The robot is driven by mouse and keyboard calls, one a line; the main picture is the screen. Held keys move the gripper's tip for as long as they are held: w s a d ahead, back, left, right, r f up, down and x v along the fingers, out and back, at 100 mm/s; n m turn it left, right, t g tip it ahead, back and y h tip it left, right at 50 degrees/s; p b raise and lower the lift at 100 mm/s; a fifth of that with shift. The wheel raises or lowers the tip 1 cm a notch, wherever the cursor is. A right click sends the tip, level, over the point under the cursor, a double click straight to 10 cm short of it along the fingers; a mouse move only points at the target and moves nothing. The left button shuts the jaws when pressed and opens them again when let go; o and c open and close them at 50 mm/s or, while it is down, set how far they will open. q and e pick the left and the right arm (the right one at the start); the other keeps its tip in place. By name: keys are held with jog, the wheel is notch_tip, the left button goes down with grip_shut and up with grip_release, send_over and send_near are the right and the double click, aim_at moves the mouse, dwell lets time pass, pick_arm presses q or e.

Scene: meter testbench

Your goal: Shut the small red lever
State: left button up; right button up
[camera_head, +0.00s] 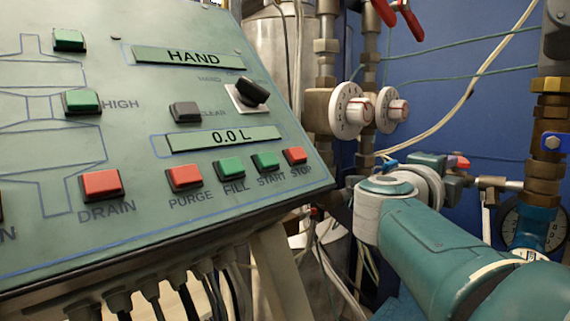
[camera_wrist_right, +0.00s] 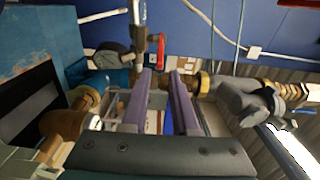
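A small red lever-like part (camera_head: 461,162) shows in the head view on the pipework just beyond my right wrist. In the right wrist view a narrow red handle (camera_wrist_right: 161,50) stands beside a vertical pipe, just beyond the fingertips; I cannot tell for certain that it is the same part. My right gripper (camera_wrist_right: 160,72) is open, with a clear gap between its two purple fingers and nothing held. In the head view my right arm comes in from the lower right and its wrist hides most of the gripper. My left gripper is not in view.
A control panel (camera_head: 130,145) with red and green buttons fills the left. Two larger red handles (camera_head: 382,10) (camera_head: 410,20) sit on pipes at the top. White dials (camera_head: 350,111) are below them. A gauge (camera_head: 515,225) and brass pipe (camera_head: 543,185) stand close at right.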

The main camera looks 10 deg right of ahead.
aim_at(460, 160)
jog(key=shift+d, duration=0.2)
jog(key=shift+c, duration=0.7)
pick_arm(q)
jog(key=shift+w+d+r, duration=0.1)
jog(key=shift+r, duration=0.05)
pick_arm(e)
jog(key=d+t, duration=0.1)
jog(key=s+d, duration=0.1)
jog(key=d, duration=0.1)
jog(key=d+r+t, duration=0.1)
jog(key=shift+s+d+t+h, duration=0.25)
jog(key=shift+t+h, duration=0.05)
grip_shut()
pick_arm(q)
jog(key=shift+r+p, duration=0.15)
jog(key=shift+p, duration=0.2)
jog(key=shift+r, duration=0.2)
pick_arm(e)
jog(key=s+d+n+t+y, duration=0.45)
jog(key=s+n+y, duration=0.3)
jog(key=y, duration=0.25)
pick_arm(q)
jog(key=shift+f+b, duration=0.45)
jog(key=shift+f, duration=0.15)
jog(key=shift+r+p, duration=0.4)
pick_arm(e)
jog(key=w, duration=1)
jog(key=shift+w+f+h, duration=0.3)
jog(key=shift+w+f, duration=0.1)
jog(key=shift+f, duration=0.05)
